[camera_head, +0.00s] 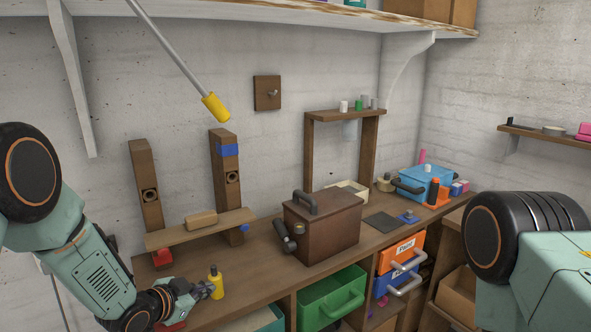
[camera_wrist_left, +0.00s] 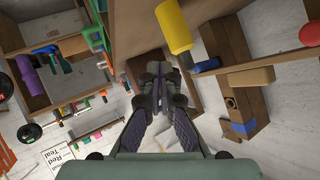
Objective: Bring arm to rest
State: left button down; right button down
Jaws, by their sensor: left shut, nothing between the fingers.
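My left gripper (camera_head: 207,289) is low at the left of the head view, over the front part of the workbench (camera_head: 258,282). Its fingers are shut and empty in the left wrist view (camera_wrist_left: 165,85). A yellow bottle (camera_head: 216,284) stands on the bench close to the fingertips; I cannot tell whether they touch. A yellow cylinder (camera_wrist_left: 173,27) shows just beyond the fingers in the left wrist view. My right arm (camera_head: 525,245) shows at the right edge of the head view, but its gripper is out of frame.
A brown box with a handle (camera_head: 322,226) stands mid-bench. A wooden stand with two posts (camera_head: 200,228) is behind the left gripper. A rod with a yellow end (camera_head: 215,106) hangs from above. A green bin (camera_head: 331,298) and an orange bin (camera_head: 401,252) sit under the benchtop.

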pick_arm(q)
jog(key=s+f+n+g+y+b, duration=0.1)
jog(key=s+f+n+g+b, duration=0.2)
jog(key=s+f, duration=0.6)
jog(key=s+a+f+n+g+y+b, duration=0.1)
jog(key=s+f, duration=0.9)
jog(key=s, duration=1.1)
jog(key=s+f+n+g+y+b, duration=0.2)
jog(key=s+f+n+g+b, duration=0.4)
jog(key=s, duration=0.8)
notch_tip(320, 180, down, 4)
jog(key=g+b, duration=0.1)
jog(key=b, duration=0.2)
jog(key=shift+s+a+r+y, duration=0.15)
jog(key=shift+s+r+y, duration=0.1)
jog(key=shift+s+y, duration=0.15)
jog(key=shift+s, duration=0.15)
